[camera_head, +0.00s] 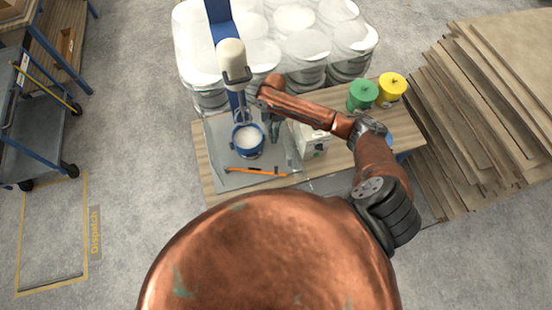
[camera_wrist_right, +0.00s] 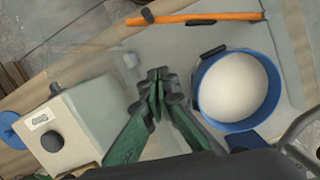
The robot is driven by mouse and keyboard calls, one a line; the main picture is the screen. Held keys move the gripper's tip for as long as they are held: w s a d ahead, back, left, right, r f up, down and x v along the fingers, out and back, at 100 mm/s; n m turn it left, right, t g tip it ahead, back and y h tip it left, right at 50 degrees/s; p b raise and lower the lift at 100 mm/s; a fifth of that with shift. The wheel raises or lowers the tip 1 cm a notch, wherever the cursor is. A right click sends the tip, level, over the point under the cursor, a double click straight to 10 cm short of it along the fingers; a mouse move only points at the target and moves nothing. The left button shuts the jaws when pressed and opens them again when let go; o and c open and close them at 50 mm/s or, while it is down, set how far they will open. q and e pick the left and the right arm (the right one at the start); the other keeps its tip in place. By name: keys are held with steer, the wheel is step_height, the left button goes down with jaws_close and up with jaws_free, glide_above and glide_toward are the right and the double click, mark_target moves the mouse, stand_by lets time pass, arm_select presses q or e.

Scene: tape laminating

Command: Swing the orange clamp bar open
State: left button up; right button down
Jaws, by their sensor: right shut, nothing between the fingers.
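The orange clamp bar (camera_head: 258,172) lies across the front of a grey plate on the bench, in front of a blue-rimmed pot (camera_head: 236,146) with white contents. In the right wrist view the bar (camera_wrist_right: 215,17) runs along the top, with a dark fitting near its left end, and the pot (camera_wrist_right: 205,101) is at right. My right gripper (camera_head: 273,138) is just right of the pot in the head view, apart from the bar. In the wrist view its green fingers (camera_wrist_right: 159,78) are together and empty. My left gripper is out of view.
A pale box with a dark knob (camera_wrist_right: 54,142) stands beside my right gripper; the head view shows the box too (camera_head: 312,142). A blue-column machine with a white head (camera_head: 231,54) rises over the pot. Green (camera_head: 362,96) and yellow (camera_head: 391,89) cans stand at the back right.

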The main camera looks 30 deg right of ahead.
steer(key=s+a+f+p, duration=0.2)
steer(key=s+f, duration=0.4)
steer(key=f, duration=0.4)
steer(key=shift+s+a, duration=0.2)
steer(key=shift+a, duration=0.25)
steer(key=shift+s+a, duration=0.1)
